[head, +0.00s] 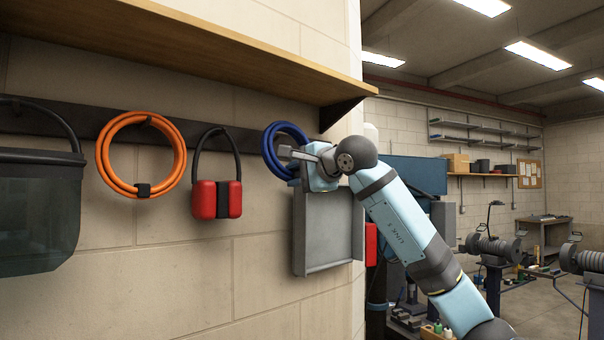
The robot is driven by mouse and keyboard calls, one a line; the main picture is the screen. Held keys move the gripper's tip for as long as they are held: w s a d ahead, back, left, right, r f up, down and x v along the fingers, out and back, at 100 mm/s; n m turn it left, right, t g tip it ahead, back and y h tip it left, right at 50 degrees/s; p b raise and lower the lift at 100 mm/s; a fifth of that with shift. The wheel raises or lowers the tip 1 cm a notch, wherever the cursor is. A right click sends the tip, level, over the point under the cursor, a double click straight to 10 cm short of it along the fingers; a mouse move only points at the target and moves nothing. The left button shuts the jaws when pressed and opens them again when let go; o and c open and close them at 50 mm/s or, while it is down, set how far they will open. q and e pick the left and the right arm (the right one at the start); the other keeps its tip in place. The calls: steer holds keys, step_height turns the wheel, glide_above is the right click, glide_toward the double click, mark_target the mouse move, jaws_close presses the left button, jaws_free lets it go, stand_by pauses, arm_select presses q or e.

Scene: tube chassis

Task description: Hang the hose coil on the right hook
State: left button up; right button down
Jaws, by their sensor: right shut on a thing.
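A blue hose coil (269,150) is in front of the wall at the right end of the dark hook rail (85,117). My right gripper (287,153) is at the coil's lower right side and shut on it. The fingers and wrist cover part of the coil. The right hook cannot be made out behind the coil, so I cannot tell whether the coil touches it. My left gripper is not in view.
An orange coil (104,157), red ear muffs (203,200) and a clear face shield (38,215) hang to the left. A grey metal pan (328,232) is just below my right gripper. A wooden shelf (210,45) juts out above the rail.

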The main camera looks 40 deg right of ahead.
steer(key=shift+w+a+f+p, duration=0.15)
steer(key=shift+w+p, duration=0.3)
steer(key=shift+w, duration=1.55)
steer(key=shift+w+a+f, duration=0.1)
steer(key=shift+w+f, duration=0.4)
steer(key=shift+w, duration=0.25)
steer(key=c, duration=0.8)
jaws_free()
steer(key=shift+f, duration=0.1)
steer(key=shift+s, duration=0.1)
